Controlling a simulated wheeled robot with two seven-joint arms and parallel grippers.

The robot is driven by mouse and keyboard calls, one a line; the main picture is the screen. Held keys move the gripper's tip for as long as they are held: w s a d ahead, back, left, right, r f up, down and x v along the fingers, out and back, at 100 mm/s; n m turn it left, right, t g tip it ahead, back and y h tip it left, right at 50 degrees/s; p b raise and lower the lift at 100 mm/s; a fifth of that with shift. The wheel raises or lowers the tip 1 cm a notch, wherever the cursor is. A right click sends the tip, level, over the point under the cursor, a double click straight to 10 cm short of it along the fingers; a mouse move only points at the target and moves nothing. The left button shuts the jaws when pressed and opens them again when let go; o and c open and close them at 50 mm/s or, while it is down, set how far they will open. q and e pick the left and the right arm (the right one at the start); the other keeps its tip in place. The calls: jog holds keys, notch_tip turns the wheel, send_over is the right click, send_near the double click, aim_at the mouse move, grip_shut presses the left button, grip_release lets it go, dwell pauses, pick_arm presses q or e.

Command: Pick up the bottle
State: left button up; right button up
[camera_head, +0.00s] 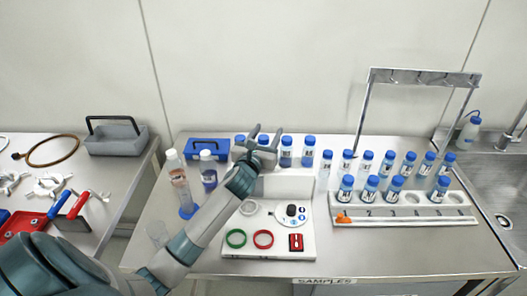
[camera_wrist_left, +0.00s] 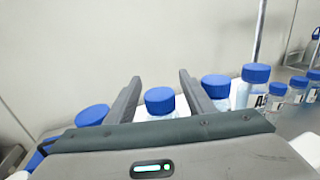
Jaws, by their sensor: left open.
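Several blue-capped bottles stand in a row at the back of the white station in the head view; which one the task means is not clear. My left gripper (camera_head: 265,131) is open at the left part of this row. In the left wrist view a blue-capped bottle (camera_wrist_left: 160,101) shows between the two open fingers, its lower part hidden by the gripper body. Other bottles (camera_wrist_left: 215,87) (camera_wrist_left: 92,116) show outside the fingers on both sides. I cannot tell whether the fingers touch any bottle. At the row's right end stands a labelled bottle (camera_head: 308,152). My right gripper is not in view.
A numbered white rack (camera_head: 404,222) with several vials stands at right, more vials behind it. A metal frame (camera_head: 420,78) rises at the back right.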

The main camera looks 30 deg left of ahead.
pick_arm(q)
jog(key=shift+c, duration=0.4)
jog(key=c, duration=1)
jog(key=shift+c, duration=0.3)
jog(key=s+d+r+b, duration=0.2)
jog(key=d+r+b, duration=0.1)
jog(key=d+r, duration=0.8)
jog(key=shift+s+d+b, duration=0.2)
jog(key=shift+s+b, duration=0.1)
